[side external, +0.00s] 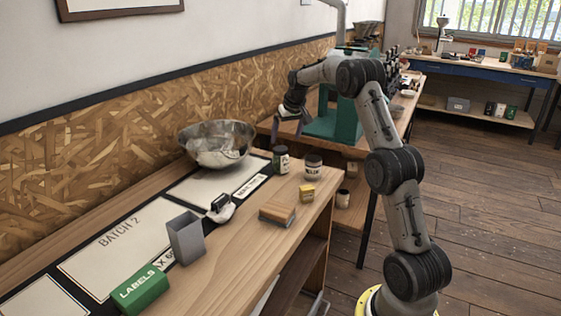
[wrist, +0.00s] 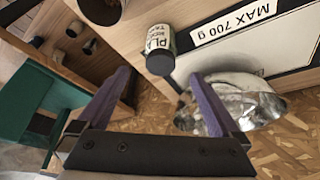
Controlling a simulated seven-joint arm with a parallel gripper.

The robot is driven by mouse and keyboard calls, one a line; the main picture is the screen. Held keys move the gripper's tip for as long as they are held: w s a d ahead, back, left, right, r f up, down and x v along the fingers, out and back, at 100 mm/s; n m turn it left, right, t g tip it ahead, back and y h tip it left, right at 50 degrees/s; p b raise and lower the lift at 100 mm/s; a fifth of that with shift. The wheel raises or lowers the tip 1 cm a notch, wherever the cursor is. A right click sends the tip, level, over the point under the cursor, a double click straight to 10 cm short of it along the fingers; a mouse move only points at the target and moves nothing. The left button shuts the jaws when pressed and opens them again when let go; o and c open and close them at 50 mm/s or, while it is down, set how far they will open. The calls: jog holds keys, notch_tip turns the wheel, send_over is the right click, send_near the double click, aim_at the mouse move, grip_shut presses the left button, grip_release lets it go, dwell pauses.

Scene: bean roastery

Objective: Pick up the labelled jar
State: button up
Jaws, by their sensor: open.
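A dark-lidded jar with a pale printed label (side external: 281,161) stands upright on the wooden bench, beside the bowl and the label strip. In the wrist view this jar (wrist: 160,42) shows lettering starting "PLA" and its dark lid faces the camera. My gripper (side external: 290,124) is open and empty, above and beyond the jars. In the wrist view its purple fingers (wrist: 160,77) are spread, with the "PLA" jar ahead of the gap between them.
A steel bowl (side external: 217,144) stands close left of the jars, and it also shows in the wrist view (wrist: 238,102). A teal machine (side external: 335,124) stands behind.

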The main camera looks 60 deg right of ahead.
aim_at(280, 157)
jog(key=x, duration=1.2)
jog(key=shift+a, duration=0.2)
jog(key=c, duration=1.4)
jog(key=shift+r, duration=0.1)
jog(key=shift+c, duration=0.5)
